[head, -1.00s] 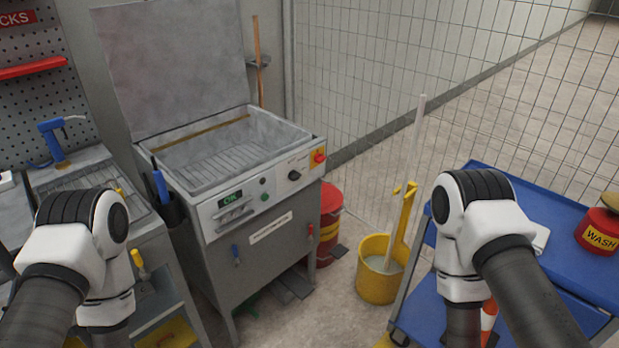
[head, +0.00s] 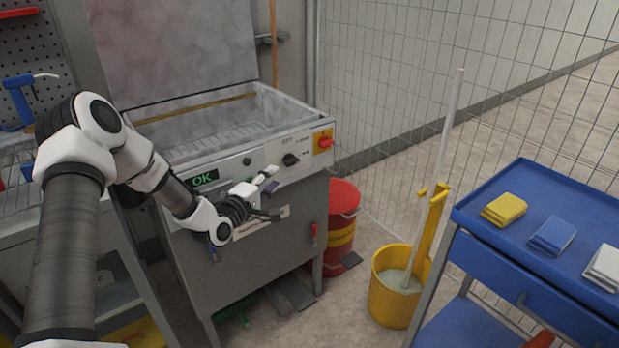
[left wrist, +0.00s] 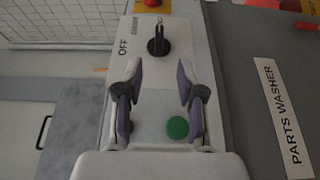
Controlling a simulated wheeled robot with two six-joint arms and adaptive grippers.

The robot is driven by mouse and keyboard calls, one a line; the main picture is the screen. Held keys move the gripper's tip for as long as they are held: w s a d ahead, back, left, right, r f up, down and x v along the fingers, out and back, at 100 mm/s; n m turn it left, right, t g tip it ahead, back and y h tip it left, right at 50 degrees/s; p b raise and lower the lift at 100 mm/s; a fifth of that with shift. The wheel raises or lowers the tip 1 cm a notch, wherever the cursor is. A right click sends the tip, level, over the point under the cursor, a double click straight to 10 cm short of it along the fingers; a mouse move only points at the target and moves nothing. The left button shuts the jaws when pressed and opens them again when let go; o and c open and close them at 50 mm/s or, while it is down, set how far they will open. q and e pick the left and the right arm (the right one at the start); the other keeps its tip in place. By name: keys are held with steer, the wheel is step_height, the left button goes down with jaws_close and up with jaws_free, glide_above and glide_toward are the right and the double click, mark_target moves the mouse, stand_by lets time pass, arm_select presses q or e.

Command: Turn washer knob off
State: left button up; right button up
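The parts washer's black knob (head: 291,160) is on the light front panel, left of the red button (head: 325,143). It also shows in the left wrist view (left wrist: 158,44), with an OFF label (left wrist: 123,46) to its left. Its bar runs roughly up and down in that view; I cannot tell which mark it points at. My left gripper (head: 268,180) is in front of the panel, just below and left of the knob. In the left wrist view, its fingers (left wrist: 159,80) are apart and empty, with the knob beyond the gap between them. My right gripper is out of view.
A green button (left wrist: 177,127) is on the panel below the fingers. A lit OK display (head: 204,178) is left on the panel. A red bin (head: 342,200), a yellow bucket (head: 390,305) with a pole, and a blue cart (head: 490,215) with folded cloths stand to the right.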

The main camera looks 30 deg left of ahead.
mark_target(288, 166)
arm_select(q)
steer(key=w, duration=0.7)
steer(key=shift+w+d+r+b, duration=0.1)
steer(key=shift+w+b, duration=0.25)
steer(key=shift+w, duration=0.05)
steer(key=shift+c, duration=0.3)
jaws_close()
